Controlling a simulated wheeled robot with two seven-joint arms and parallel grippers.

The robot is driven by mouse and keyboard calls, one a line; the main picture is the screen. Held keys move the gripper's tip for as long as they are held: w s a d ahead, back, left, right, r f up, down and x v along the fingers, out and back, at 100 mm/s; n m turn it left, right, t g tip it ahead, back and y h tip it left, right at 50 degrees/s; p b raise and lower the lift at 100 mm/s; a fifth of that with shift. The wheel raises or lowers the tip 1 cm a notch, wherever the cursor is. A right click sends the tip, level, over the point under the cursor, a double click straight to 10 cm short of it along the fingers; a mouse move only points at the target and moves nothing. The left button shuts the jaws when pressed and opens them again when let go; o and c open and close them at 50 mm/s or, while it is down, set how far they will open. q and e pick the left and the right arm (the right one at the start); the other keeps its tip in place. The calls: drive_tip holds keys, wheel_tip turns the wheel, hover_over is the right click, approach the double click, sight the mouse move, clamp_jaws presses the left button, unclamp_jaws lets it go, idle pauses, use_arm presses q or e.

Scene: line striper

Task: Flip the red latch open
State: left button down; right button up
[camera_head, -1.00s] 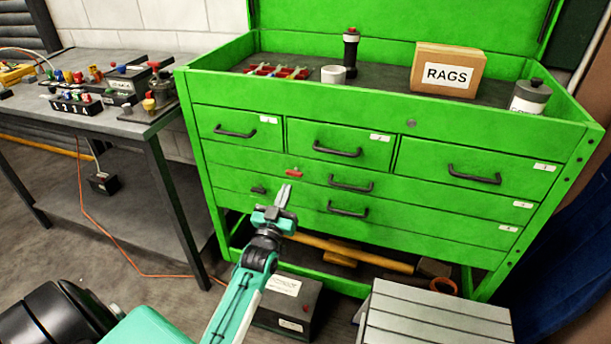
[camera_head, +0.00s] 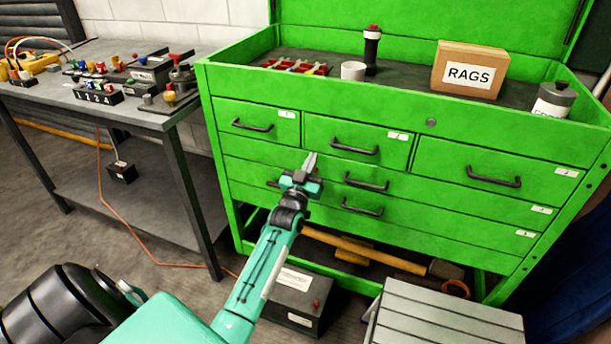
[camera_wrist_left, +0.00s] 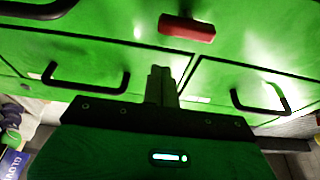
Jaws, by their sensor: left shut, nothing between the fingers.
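The red latch (camera_wrist_left: 187,28) shows in the left wrist view as a short red bar on the green drawer front, lying across the picture. In the head view it is hidden behind my left gripper. My left gripper (camera_head: 311,161) is in front of the green tool chest (camera_head: 470,210), below the top row of drawers. Its fingers are shut with nothing between them. In the left wrist view the shut fingertips (camera_wrist_left: 161,72) are below and a little left of the latch, with a visible gap. My right gripper is not in view.
Black drawer handles (camera_head: 366,182) stick out right of my gripper. A rags box (camera_head: 468,70) and a white cup (camera_head: 353,70) stand on the chest top. A cluttered grey workbench (camera_head: 110,108) is at left; a grey slatted box (camera_head: 445,315) is at lower right.

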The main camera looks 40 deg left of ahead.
use_arm(q)
drive_tip(key=f, duration=0.3)
drive_tip(key=shift+w+a+f, duration=0.1)
drive_tip(key=shift+w+f, duration=0.3)
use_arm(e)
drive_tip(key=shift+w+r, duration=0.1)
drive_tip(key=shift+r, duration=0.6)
use_arm(q)
drive_tip(key=shift+m, duration=0.3)
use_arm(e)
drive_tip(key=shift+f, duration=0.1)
use_arm(q)
drive_tip(key=shift+m+h, duration=0.5)
drive_tip(key=shift+m, duration=0.1)
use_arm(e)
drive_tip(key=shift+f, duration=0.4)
